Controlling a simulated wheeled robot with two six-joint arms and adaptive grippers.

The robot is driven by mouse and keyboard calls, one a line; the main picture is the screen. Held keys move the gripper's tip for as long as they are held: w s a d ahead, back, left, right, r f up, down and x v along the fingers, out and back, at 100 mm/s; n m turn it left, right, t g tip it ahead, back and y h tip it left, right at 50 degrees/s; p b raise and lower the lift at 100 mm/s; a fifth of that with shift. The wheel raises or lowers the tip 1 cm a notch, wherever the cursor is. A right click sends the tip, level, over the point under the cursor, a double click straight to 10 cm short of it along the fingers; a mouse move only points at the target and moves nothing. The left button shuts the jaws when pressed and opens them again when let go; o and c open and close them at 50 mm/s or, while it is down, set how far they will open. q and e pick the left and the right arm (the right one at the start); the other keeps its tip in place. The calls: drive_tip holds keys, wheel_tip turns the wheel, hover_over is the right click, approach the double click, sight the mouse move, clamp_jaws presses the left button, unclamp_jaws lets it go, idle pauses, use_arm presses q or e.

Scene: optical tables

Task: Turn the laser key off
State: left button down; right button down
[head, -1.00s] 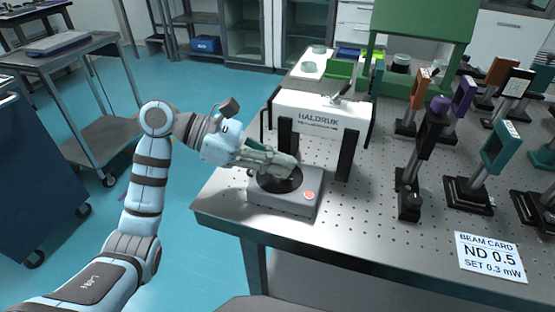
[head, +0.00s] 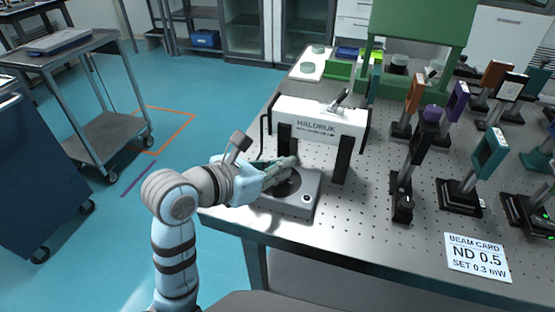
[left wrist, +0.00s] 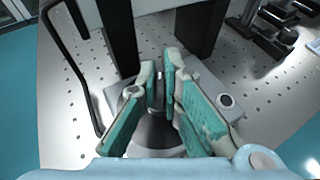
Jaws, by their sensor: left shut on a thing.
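The laser key unit is a grey box (head: 272,204) with a round dark dial (head: 291,186) on top, at the near left corner of the optical table. The button also shows in the left wrist view (left wrist: 226,100). My left gripper (head: 289,163) is over the dial, its fingers covering part of it. In the left wrist view, the teal-padded fingers (left wrist: 161,78) close around a small metal piece, apparently the key (left wrist: 160,74), which is mostly hidden. My right gripper is not in view.
A white laser housing (head: 320,122) on black posts (head: 342,160) stands just behind the box. Optic mounts (head: 489,152) fill the table's right side. A beam card (head: 478,257) lies near the front edge. A cart (head: 105,135) stands at the left.

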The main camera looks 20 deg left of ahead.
use_arm(q)
drive_tip(key=shift+n+y, duration=0.5)
drive_tip(key=shift+y, duration=0.1)
drive_tip(key=shift+t, duration=0.3)
drive_tip(key=c, duration=1.8)
unclamp_jaws()
drive_tip(key=shift+w+f, duration=0.1)
drive_tip(key=shift+o, duration=0.2)
